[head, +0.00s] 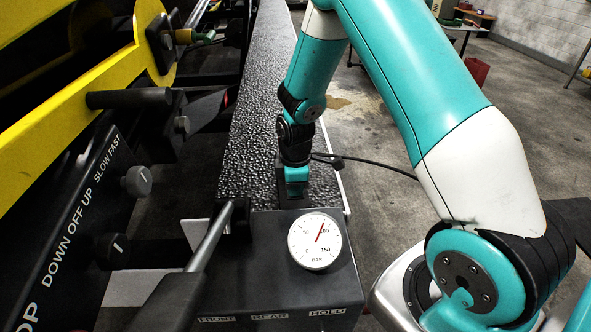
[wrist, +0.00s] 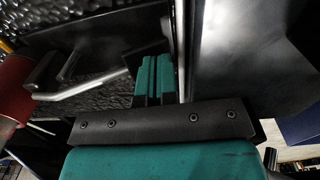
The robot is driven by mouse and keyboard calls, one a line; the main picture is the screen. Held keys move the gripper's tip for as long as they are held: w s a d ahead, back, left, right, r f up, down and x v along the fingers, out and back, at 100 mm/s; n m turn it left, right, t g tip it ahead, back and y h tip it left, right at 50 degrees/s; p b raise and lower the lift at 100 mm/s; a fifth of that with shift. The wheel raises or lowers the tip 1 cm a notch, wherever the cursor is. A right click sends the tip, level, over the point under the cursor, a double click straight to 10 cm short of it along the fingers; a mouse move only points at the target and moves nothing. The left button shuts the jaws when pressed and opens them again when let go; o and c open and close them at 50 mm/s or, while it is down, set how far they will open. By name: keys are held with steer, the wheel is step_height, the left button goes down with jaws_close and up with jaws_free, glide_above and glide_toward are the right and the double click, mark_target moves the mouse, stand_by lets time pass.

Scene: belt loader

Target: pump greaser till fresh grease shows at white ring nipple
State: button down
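My gripper (head: 296,176) points down over the far end of the dark box with the gauge, beside the textured black walkway. In the wrist view its two teal fingers (wrist: 153,80) lie close together with only a thin dark gap; I see nothing held between them. A grey metal lever (head: 210,240) with a black grip slants up from the near left to a black bracket on the box, left of my gripper and apart from it. A bent grey rod (wrist: 90,90) shows left of the fingers in the wrist view. I cannot make out a white ring nipple or grease.
The round white gauge (head: 315,241) has its red needle near 100. Labels FRONT, REAR and HOLD mark the box (head: 290,285). A black control panel (head: 85,225) with knobs and yellow machine frame (head: 75,85) stand left. A black hose (head: 375,170) runs right over open floor.

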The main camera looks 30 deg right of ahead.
steer(key=s+a+r+p, duration=0.2)
steer(key=s+r, duration=0.2)
steer(key=r, duration=0.9)
steer(key=shift+s, duration=0.15)
steer(key=shift+a+r, duration=0.15)
stand_by(1.0)
steer(key=s+a+r+m+y, duration=0.2)
steer(key=s+a+r, duration=0.5)
steer(key=s, duration=0.2)
steer(key=s+a+r+m+y, duration=0.2)
steer(key=s+a+r+m, duration=0.1)
steer(key=s+a+r, duration=0.4)
steer(key=s, duration=0.3)
steer(key=shift+r+m, duration=0.2)
steer(key=shift+m, duration=0.1)
